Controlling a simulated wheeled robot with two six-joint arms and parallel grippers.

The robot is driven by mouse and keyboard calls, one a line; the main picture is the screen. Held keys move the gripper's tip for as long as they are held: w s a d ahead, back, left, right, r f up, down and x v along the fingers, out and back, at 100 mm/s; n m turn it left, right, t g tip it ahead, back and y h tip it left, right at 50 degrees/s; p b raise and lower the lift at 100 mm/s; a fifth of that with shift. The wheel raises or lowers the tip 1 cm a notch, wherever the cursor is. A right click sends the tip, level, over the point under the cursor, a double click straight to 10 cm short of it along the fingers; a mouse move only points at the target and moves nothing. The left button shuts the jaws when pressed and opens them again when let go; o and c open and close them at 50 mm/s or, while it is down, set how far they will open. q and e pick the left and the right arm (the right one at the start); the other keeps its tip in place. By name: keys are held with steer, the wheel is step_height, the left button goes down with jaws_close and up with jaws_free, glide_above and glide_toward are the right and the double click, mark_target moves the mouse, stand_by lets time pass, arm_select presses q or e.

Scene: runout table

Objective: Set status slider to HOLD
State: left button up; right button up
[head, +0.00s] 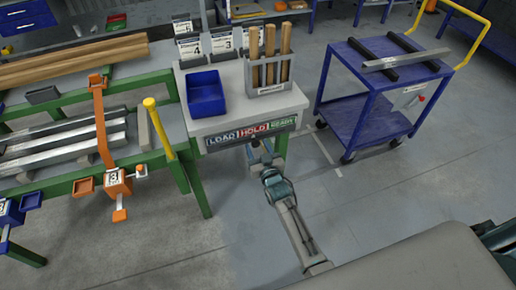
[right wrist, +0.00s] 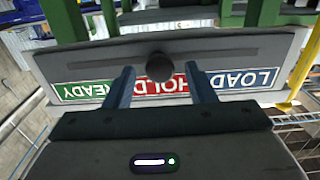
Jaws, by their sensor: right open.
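The status panel (head: 250,134) is on the front edge of the grey bench, with a blue LOAD, red HOLD and green READY field. In the right wrist view it appears upside down, with LOAD (right wrist: 246,79) at right, HOLD (right wrist: 160,86) in the middle and READY (right wrist: 84,91) at left. The dark round slider knob (right wrist: 160,66) is in line with the HOLD field in that view. My right gripper (right wrist: 159,71) is open, its fingers on either side of the knob in the picture; contact cannot be told. In the head view, my right gripper (head: 262,154) is just below the panel. My left gripper is not in view.
On the bench are a blue bin (head: 206,93) and a grey holder (head: 270,76) with wooden pieces. A green-framed table with metal bars (head: 62,143) and a yellow post (head: 158,128) stands left. A blue cart (head: 372,108) stands right. The floor (head: 390,190) between is clear.

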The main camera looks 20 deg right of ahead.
steer(key=shift+s, duration=0.2)
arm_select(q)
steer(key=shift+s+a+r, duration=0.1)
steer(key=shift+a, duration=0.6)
arm_select(e)
steer(key=s, duration=1)
steer(key=shift+s+d, duration=0.15)
steer(key=shift+s, duration=0.05)
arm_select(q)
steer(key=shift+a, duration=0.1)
